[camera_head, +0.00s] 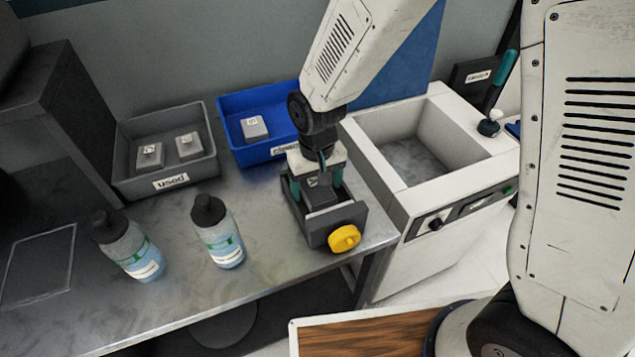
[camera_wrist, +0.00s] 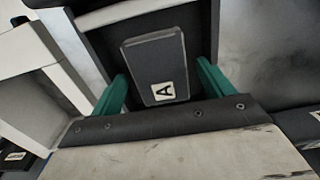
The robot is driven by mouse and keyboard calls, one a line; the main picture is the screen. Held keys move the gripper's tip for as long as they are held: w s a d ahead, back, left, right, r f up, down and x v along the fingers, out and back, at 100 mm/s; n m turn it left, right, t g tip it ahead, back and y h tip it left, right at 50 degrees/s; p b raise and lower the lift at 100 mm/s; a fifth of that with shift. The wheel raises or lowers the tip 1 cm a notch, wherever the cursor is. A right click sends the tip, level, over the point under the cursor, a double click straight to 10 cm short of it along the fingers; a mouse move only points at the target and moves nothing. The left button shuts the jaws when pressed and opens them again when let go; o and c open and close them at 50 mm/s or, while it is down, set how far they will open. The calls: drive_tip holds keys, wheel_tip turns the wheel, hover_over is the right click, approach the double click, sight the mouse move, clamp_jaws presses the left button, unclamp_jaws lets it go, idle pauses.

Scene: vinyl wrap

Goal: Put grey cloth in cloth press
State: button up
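The cloth press (camera_head: 350,215) is a dark grey open-topped box with a yellow knob (camera_head: 344,238) on its front, near the table's right end. A dark grey block-like cloth (camera_head: 320,194) is inside it. In the wrist view this cloth (camera_wrist: 156,62) carries a white "A" label and lies within the dark press walls (camera_wrist: 207,30). My gripper (camera_head: 317,177) points down into the press. Its green fingers (camera_wrist: 160,80) stand apart on either side of the cloth, with a visible gap at the right finger. Whether the cloth rests on the press floor is partly hidden.
A grey "used" bin (camera_head: 170,181) holds two grey cloths, and a blue bin (camera_head: 275,148) holds one. Two spray-type bottles (camera_head: 130,250) (camera_head: 218,235) stand on the metal table (camera_head: 190,290). A white basin unit (camera_head: 400,200) stands close at the right.

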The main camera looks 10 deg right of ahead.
sight(317, 187)
drive_tip(key=shift+r, duration=0.1)
wheel_tip(317, 187, up, 12)
drive_tip(key=shift+r, duration=0.15)
idle(0.4)
drive_tip(key=s+d+r+m, duration=0.1)
drive_tip(key=s+d+r, duration=0.3)
drive_tip(key=d+r, duration=0.15)
drive_tip(key=s+d+r+m, duration=0.1)
drive_tip(key=s+d+r, duration=0.25)
drive_tip(key=d, duration=0.35)
drive_tip(key=s+d+r+m+t, duration=0.1)
drive_tip(key=s+d+r, duration=0.2)
drive_tip(key=s+d, duration=0.5)
drive_tip(key=s, duration=0.4)
drive_tip(key=shift+d, duration=0.25)
